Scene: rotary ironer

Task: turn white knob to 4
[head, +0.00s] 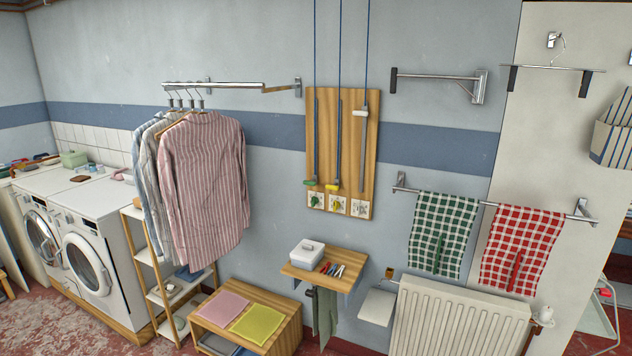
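A white knob (545,315) sits at the right end of the white radiator (459,318), low on the wall at the lower right. It is small in the head view. I cannot read any numbers or a pointer mark on it, so its setting cannot be told. Nothing visible touches it. Neither of my grippers shows in the head view.
Above the radiator, a green checked towel (443,235) and a red checked towel (521,250) hang from a rail. A small wooden shelf (341,274) and a wooden bench (285,328) stand to the left. A white frame (600,315) stands right of the knob.

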